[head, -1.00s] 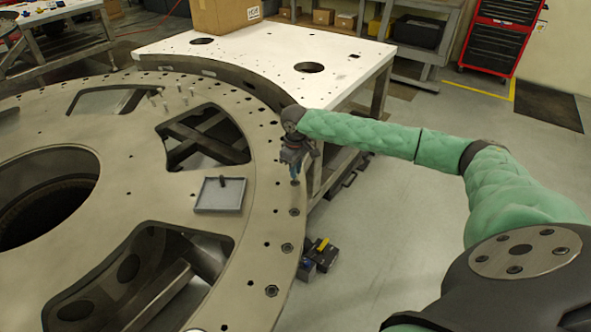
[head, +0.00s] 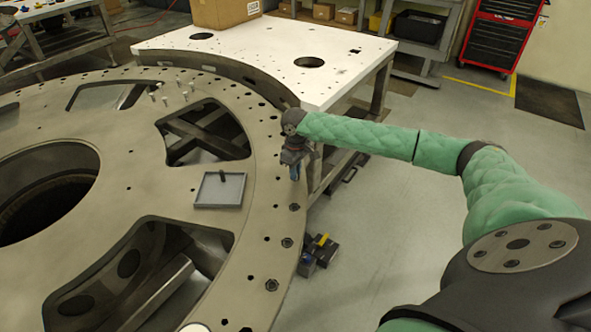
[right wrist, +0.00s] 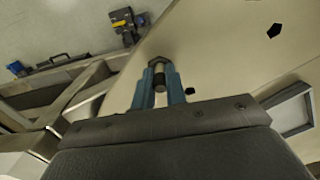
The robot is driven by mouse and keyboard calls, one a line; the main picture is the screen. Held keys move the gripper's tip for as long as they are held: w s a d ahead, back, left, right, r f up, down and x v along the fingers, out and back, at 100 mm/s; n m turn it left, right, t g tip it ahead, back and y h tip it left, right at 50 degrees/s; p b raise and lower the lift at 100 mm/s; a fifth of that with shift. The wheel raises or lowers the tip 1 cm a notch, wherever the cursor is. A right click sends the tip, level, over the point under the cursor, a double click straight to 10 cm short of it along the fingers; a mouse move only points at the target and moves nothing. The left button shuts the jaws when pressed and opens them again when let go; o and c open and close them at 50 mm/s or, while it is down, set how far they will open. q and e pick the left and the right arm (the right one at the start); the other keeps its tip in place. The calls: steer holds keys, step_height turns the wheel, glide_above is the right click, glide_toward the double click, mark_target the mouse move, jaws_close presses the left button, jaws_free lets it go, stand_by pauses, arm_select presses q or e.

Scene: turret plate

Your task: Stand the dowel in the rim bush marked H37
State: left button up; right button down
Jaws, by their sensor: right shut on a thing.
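My right gripper (head: 295,178) is over the outer rim of the large turret plate (head: 150,215), pointing down. In the right wrist view its blue fingers (right wrist: 160,86) are shut on a short grey dowel (right wrist: 160,76). A dark hexagonal rim bush (right wrist: 153,60) shows right at the fingertips, behind the dowel's end. I cannot tell whether the dowel's end is in the bush or just above it. No H37 mark is legible. Other dark bushes (head: 286,243) line the rim nearer to me. My left gripper is not in view.
A shallow grey tray (head: 209,204) with a small dark upright piece (head: 222,176) sits on the plate. Several pale pins (head: 165,100) stand farther back. A white table (head: 270,48) with a cardboard box (head: 225,10) adjoins the far rim. Large openings cut the plate.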

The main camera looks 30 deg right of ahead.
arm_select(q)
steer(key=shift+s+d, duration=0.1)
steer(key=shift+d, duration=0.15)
arm_select(e)
steer(key=c, duration=1.4)
jaws_free()
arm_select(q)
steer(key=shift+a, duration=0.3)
arm_select(e)
steer(key=shift+o, duration=0.3)
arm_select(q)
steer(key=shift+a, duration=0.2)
